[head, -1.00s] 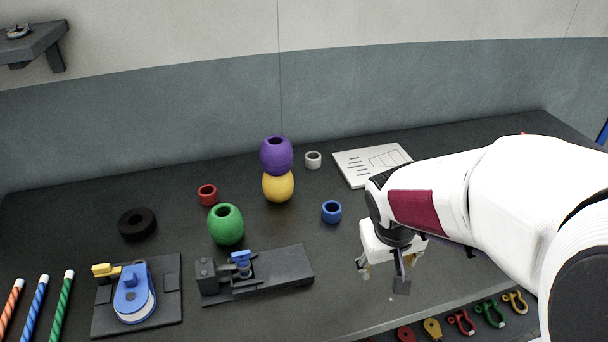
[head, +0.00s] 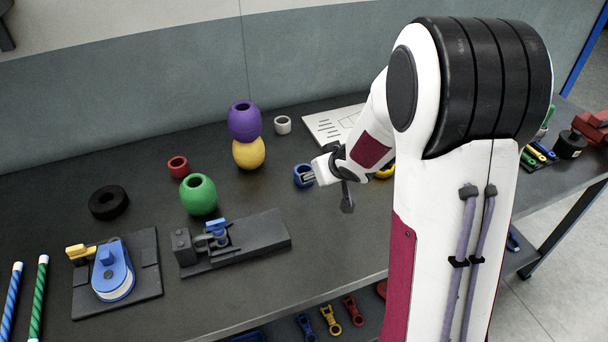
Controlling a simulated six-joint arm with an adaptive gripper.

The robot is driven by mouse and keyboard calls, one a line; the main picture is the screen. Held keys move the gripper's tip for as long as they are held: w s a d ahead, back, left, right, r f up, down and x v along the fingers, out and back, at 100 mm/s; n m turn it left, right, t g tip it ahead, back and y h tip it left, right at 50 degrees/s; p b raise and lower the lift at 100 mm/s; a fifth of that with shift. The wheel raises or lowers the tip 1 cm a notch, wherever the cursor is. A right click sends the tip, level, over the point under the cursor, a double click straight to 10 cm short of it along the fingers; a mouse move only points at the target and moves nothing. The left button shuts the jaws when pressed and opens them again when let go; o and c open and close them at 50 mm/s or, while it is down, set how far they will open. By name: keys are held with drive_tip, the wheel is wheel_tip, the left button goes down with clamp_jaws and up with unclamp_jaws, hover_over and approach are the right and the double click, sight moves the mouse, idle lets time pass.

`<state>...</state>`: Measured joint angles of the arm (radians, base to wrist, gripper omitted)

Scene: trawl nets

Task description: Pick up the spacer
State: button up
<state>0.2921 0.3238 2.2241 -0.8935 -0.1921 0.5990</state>
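Three small ring-shaped pieces that look like spacers are in the head view: a red one (head: 178,166), a white one (head: 283,125) and a blue one (head: 298,180). The red and white ones stand clear on the dark bench. My gripper (head: 309,177) points left, and its fingertips overlap the right part of the blue ring in the picture. I cannot tell whether they touch it or are only in front of it. The finger gap is too small to read.
A purple float (head: 244,120) sits on a yellow float (head: 249,153), left of the gripper. A green float (head: 198,195), a black ring (head: 108,202) and a clamp fixture (head: 255,236) are further left. A white printed sheet (head: 330,124) lies behind.

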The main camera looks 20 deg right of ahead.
sight(302, 170)
drive_tip(key=shift+w+a+r+t+y, duration=0.3)
drive_tip(key=shift+w+a+r+y, duration=0.1)
drive_tip(key=shift+w+a+r, duration=0.3)
drive_tip(key=shift+s+f, duration=0.1)
drive_tip(key=shift+f, duration=0.05)
drive_tip(key=shift+x, duration=1.25)
drive_tip(key=shift+a, duration=0.1)
drive_tip(key=shift+a+x, duration=0.15)
drive_tip(key=shift+x, duration=0.7)
drive_tip(key=shift+a+x, duration=0.15)
drive_tip(key=shift+x, duration=1.65)
